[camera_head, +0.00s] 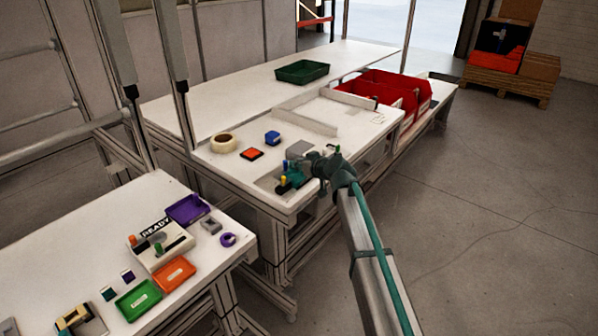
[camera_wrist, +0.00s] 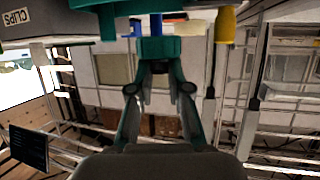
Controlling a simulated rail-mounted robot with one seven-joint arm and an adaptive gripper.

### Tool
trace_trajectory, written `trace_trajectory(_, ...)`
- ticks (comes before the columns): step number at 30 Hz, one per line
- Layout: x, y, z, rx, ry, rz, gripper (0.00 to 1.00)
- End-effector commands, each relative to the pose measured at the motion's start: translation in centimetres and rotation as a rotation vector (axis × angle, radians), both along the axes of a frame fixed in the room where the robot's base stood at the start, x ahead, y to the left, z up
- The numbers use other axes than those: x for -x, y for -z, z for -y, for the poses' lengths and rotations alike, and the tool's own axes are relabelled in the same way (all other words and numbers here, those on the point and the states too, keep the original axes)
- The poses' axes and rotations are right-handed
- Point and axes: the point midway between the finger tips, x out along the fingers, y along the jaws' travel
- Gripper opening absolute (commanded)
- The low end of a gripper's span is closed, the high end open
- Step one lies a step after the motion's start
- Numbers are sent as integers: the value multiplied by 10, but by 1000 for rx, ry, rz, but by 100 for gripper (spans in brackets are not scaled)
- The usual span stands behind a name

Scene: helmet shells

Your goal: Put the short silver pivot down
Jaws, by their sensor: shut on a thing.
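My gripper (camera_head: 298,172) is over the front right of the white workbench (camera_head: 232,180), low beside a green fixture, and is partly hidden by my own wrist. In the wrist view my gripper's fingers (camera_wrist: 158,50) come together at the upper middle, shut. The short silver pivot cannot be made out in either view; what is between the fingertips is hidden. Just past the fingertips are a blue peg (camera_wrist: 136,28) and a yellow cylinder (camera_wrist: 226,25), with a green plate edge (camera_wrist: 108,12) along the top. I cannot tell whether anything held touches the fixture.
A grey box (camera_head: 298,150) stands right behind my gripper. Red bins (camera_head: 405,88) stand at the back right. A grey bin labelled CLIPS (camera_wrist: 25,22) is close in the wrist view.

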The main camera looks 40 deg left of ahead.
Motion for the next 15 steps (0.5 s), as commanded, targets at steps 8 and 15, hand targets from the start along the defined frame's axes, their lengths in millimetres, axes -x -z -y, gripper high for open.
trace_trajectory(8,-11,13,-6,0,-1,-1,0)
trace_trajectory(15,-12,44,-6,1,0,-1,0)
